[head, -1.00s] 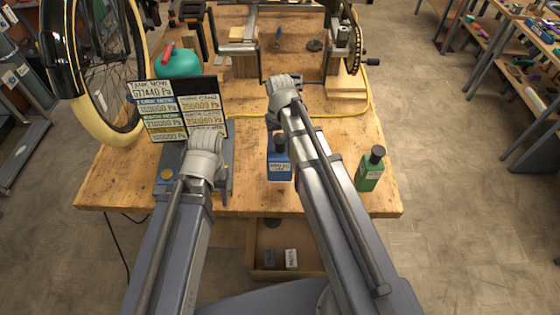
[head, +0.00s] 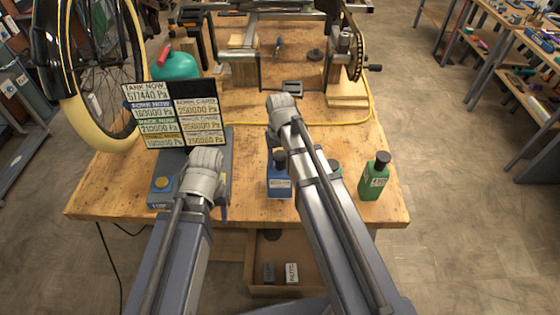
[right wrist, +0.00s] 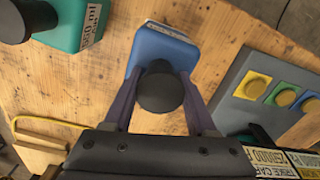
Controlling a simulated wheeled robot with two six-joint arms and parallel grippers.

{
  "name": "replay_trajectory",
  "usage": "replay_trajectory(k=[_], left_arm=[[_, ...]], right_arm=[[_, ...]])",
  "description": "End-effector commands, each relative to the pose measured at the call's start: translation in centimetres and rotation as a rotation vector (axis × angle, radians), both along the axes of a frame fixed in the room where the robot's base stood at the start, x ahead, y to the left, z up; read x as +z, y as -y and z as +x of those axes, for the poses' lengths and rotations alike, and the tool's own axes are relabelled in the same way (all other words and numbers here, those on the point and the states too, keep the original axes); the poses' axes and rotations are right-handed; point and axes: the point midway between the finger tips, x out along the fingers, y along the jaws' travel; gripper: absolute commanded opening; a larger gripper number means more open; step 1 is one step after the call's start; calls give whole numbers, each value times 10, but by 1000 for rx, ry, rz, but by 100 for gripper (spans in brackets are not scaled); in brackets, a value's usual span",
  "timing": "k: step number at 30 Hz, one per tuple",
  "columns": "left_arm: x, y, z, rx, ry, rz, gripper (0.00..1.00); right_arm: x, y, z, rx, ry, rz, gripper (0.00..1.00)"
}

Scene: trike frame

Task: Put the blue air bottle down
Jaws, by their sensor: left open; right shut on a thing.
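The blue air bottle (head: 279,184) is upright at the front part of the wooden bench, partly behind my right arm. In the right wrist view the blue bottle (right wrist: 163,48) with its dark cap sits between the two fingers of my right gripper (right wrist: 160,88), which is shut on it. The base is at or very near the bench top; I cannot tell whether it touches. My left gripper (head: 222,203) is open beside the grey button box, mostly hidden behind its own wrist.
A green bottle (head: 375,177) stands at the bench's right front. A teal bottle (head: 336,167) shows partly behind my right arm. The grey button box (right wrist: 275,92) and pressure display (head: 176,114) are left of the blue bottle. Bare wood (head: 250,205) lies in front.

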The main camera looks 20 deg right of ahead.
Motion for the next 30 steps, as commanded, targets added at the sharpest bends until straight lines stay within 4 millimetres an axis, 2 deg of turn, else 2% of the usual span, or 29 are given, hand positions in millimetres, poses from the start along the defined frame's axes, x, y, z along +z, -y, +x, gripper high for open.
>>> replay_trajectory(k=[3,4,12,23,30], left_arm=[[-4,0,0,0,0,0,53],[-4,0,0,0,0,0,53],[-3,0,0,0,0,0,53],[0,0,0,0,0,0,53],[19,0,0,0,0,0,53]], right_arm=[[-4,0,0,0,0,0,0],[-4,0,0,0,0,0,58],[-3,0,0,0,0,0,87],[0,0,0,0,0,0,87],[19,0,0,0,0,0,87]])
